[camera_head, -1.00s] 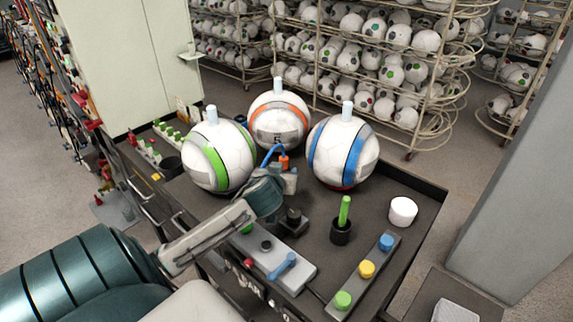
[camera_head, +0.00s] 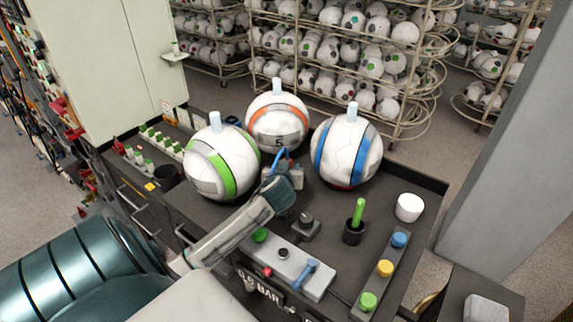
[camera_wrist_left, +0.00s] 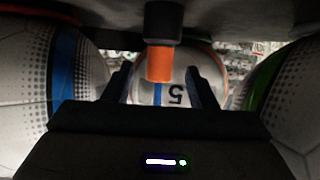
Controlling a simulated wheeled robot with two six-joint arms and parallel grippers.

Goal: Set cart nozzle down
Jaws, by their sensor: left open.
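The cart nozzle (camera_wrist_left: 161,62), with an orange end on a dark grey body, shows at the top middle of the left wrist view. In the head view it is mostly hidden behind my left gripper (camera_head: 287,176); a blue hose (camera_head: 277,158) shows beside it. My left gripper is open, low between three white balls on the cart. In the wrist view its two dark fingers (camera_wrist_left: 160,88) stand apart, one to each side of the orange end in the picture. I cannot tell whether they touch it. My right gripper is not in view.
The green-striped ball (camera_head: 222,162), orange-striped ball (camera_head: 278,122) and blue-striped ball (camera_head: 346,150) stand close around the left gripper. A dark cup with a green stick (camera_head: 354,232), a white cylinder (camera_head: 409,208) and a button strip (camera_head: 385,270) are on the right.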

